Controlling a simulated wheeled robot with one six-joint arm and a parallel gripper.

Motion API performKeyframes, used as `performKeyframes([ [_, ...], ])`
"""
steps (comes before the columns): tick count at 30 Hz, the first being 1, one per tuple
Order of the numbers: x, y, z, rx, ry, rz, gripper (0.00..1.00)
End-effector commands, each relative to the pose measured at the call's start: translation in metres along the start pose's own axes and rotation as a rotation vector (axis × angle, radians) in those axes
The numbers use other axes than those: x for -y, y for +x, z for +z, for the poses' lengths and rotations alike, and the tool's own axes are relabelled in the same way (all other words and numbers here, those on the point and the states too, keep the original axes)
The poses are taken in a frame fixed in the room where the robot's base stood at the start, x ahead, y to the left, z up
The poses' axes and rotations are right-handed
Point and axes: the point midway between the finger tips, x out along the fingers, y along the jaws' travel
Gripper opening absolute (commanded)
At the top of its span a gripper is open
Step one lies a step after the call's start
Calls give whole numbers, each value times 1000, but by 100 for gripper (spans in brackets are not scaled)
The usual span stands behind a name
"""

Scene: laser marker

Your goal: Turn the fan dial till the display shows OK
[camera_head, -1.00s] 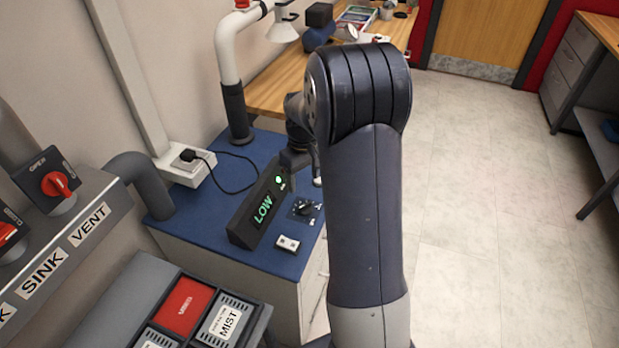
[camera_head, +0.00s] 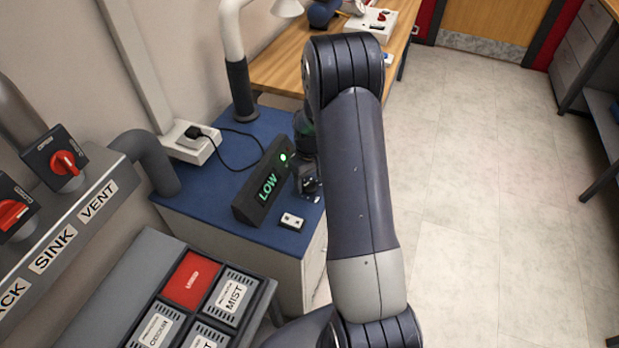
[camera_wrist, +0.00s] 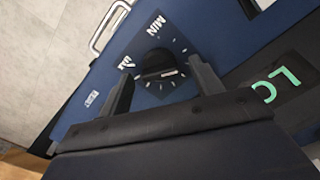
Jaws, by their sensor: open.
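The fan dial (camera_wrist: 158,70) is a dark round knob on a blue plate with tick marks, with MIN printed on one side and a partly covered label on the other. In the wrist view my gripper (camera_wrist: 161,72) is open, with one finger on each side of the knob; I cannot tell whether they touch it. In the head view my gripper (camera_head: 308,187) is over the dial's spot and hides most of it. The black slanted display (camera_head: 267,187) reads LOW in green, with a lit green lamp at its upper end. It shows partly in the wrist view (camera_wrist: 283,85).
A grey pipe and a white socket strip (camera_head: 190,143) are behind. The floor at right is clear.

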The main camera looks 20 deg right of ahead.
Motion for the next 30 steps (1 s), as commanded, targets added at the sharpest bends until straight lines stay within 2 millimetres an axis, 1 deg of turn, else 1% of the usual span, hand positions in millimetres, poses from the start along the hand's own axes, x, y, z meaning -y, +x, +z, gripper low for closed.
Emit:
performKeyframes([
  [5,0,0,0,0,0,0,62],
  [6,0,0,0,0,0,0,60],
  [22,0,0,0,-1,0,0,17],
  [30,0,0,0,-1,29,1,17],
])
